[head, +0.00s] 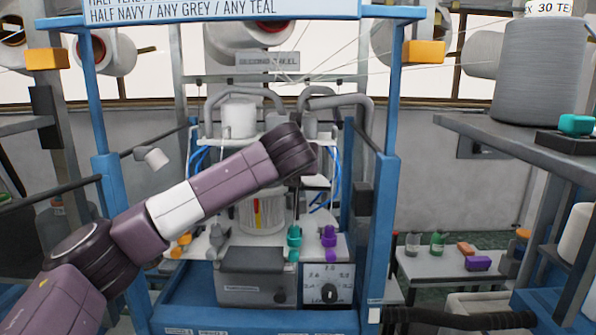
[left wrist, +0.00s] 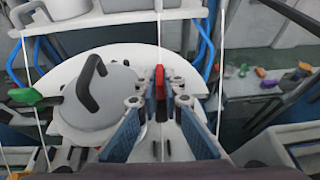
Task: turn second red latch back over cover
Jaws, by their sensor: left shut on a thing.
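The red latch (left wrist: 160,78) is a small upright red piece between the tips of my left gripper (left wrist: 159,98) in the left wrist view. The gripper's blue-padded fingers are shut on it. The cover (left wrist: 112,105) is a round grey lid with a black bent handle, just left of the gripper. I cannot tell if the latch touches the cover. In the head view my left arm reaches over the machine and its wrist hides most of the gripper and the cover. A red strip (head: 257,212) shows on the pale ribbed cylinder there. My right gripper is not in view.
Blue posts (head: 372,210) frame the machine on both sides. Teal (head: 294,236) and purple (head: 329,238) pieces stand at its front, above a dial panel (head: 328,284). Thin threads hang near the gripper. A green-tipped piece (left wrist: 25,95) lies left of the cover.

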